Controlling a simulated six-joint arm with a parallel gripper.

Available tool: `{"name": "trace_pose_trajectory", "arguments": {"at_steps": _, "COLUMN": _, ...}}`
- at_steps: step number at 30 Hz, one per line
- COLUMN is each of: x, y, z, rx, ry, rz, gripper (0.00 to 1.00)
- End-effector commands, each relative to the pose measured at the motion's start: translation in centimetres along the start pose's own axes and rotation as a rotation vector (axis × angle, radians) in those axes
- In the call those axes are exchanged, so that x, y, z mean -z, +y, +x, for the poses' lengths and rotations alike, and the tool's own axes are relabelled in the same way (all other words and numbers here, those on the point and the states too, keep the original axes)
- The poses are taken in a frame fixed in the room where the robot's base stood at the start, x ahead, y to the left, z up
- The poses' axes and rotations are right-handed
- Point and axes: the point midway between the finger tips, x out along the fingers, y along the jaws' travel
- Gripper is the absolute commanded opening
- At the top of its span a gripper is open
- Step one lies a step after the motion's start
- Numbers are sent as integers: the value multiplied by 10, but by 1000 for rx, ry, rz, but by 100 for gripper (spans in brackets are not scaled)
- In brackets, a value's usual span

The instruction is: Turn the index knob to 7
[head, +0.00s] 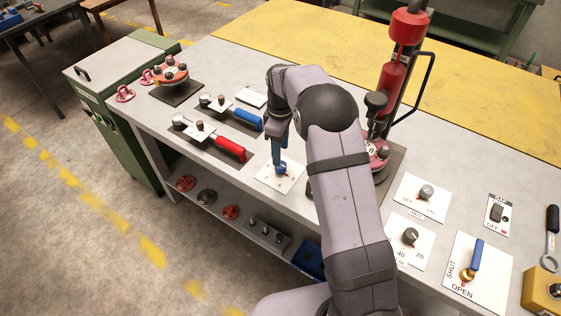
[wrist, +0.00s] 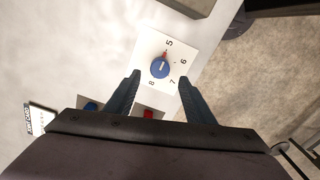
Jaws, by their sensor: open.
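The index knob (head: 281,169) is a small blue dial on a white square plate (head: 270,183) near the bench's front edge. In the wrist view the blue knob (wrist: 159,69) has a red pointer that points close to the 5. The numbers 5, 6, 7 and 8 show around it on the white plate (wrist: 186,48). My gripper (head: 279,154) points down over the knob in the head view. In the wrist view its two fingers (wrist: 160,77) are apart, one to each side of the knob, with nothing between them gripped. Whether the fingertips reach the knob's height is unclear.
Toggle clamps with a red handle (head: 230,147) and a blue handle (head: 248,119) lie left of the plate. A red press (head: 395,85) stands behind my arm. Right are a dial panel (head: 410,238), a switch (head: 497,213) and a blue valve lever (head: 477,254).

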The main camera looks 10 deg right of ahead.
Motion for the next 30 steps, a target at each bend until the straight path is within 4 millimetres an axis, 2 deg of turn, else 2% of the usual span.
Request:
{"name": "trace_pose_trajectory", "arguments": {"at_steps": 15, "x": 0, "y": 0, "z": 57, "rx": 1, "ry": -1, "rz": 2, "gripper": 49}}
{"name": "trace_pose_trajectory", "arguments": {"at_steps": 27, "x": 0, "y": 0, "z": 65, "rx": -1, "ry": 0, "rz": 2, "gripper": 49}}
{"name": "trace_pose_trajectory", "arguments": {"at_steps": 28, "x": 0, "y": 0, "z": 64, "rx": -1, "ry": 0, "rz": 2, "gripper": 44}}
{"name": "trace_pose_trajectory", "arguments": {"at_steps": 30, "x": 0, "y": 0, "z": 64, "rx": -1, "ry": 0, "rz": 2, "gripper": 27}}
